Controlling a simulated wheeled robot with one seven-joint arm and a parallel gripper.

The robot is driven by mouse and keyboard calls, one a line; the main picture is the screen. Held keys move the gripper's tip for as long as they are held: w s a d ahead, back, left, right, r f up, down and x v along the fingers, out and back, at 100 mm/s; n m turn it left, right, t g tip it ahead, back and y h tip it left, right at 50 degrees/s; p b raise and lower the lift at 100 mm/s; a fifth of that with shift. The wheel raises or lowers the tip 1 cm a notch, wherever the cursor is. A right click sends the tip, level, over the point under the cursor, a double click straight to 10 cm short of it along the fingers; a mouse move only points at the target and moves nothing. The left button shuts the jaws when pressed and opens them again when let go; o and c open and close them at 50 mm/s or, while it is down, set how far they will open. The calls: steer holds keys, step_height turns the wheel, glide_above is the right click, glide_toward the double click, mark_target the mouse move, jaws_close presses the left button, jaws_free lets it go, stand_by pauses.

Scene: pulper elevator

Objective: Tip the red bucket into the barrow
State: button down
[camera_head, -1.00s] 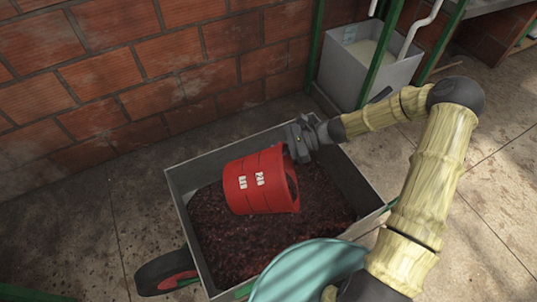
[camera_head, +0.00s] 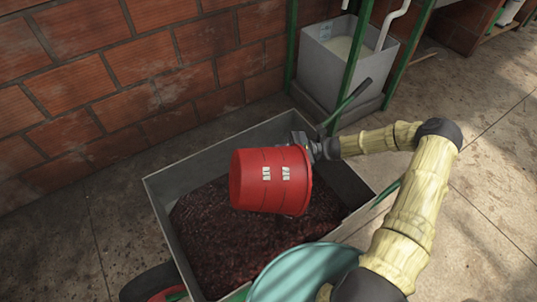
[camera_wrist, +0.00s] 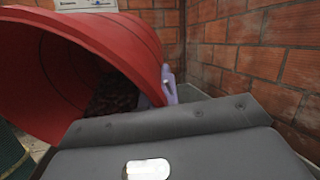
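The red bucket (camera_head: 268,180) with pale label marks is held tilted on its side above the barrow (camera_head: 165,215). In the head view its mouth is turned away to the right and its inside is hidden. My gripper (camera_head: 308,148) is at the bucket's upper right edge and appears shut on it; the fingertips are partly hidden. The wrist view shows the bucket's open mouth (camera_wrist: 75,60) close up, with some dark material in its lower part. The grey barrow tray holds a broad heap of dark reddish pulp (camera_head: 215,245) under the bucket.
A brick wall (camera_head: 130,75) runs behind the barrow. A grey tank (camera_head: 345,65) with green posts (camera_head: 350,70) and white pipes stands at the back right. A teal rounded part (camera_head: 300,275) is at the front. Concrete floor (camera_head: 485,190) is open at right.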

steer(key=shift+w+d+g+y+b, duration=0.15)
steer(key=shift+d+g+y+b, duration=0.25)
steer(key=shift+d+y, duration=0.3)
steer(key=shift+w+d+g+y+b, duration=0.1)
steer(key=shift+d+g+y+b, duration=0.1)
steer(key=shift+d+y+b, duration=0.4)
steer(key=shift+d+r, duration=0.1)
stand_by(0.8)
steer(key=d+r+m+t+h+p, duration=0.1)
steer(key=d+r+m+t+p, duration=0.4)
steer(key=p, duration=1.6)
steer(key=d+r+m+t+h+p, duration=0.2)
steer(key=d+r+m+t+p, duration=0.3)
steer(key=r+t+p, duration=1.1)
step_height(320, 180, up, 7)
steer(key=d+p, duration=0.2)
steer(key=p, duration=0.3)
steer(key=shift+w+d+h+p, duration=0.2)
steer(key=shift+w+h+p, duration=0.1)
steer(key=shift+w+p, duration=0.1)
steer(key=shift+f, duration=0.1)
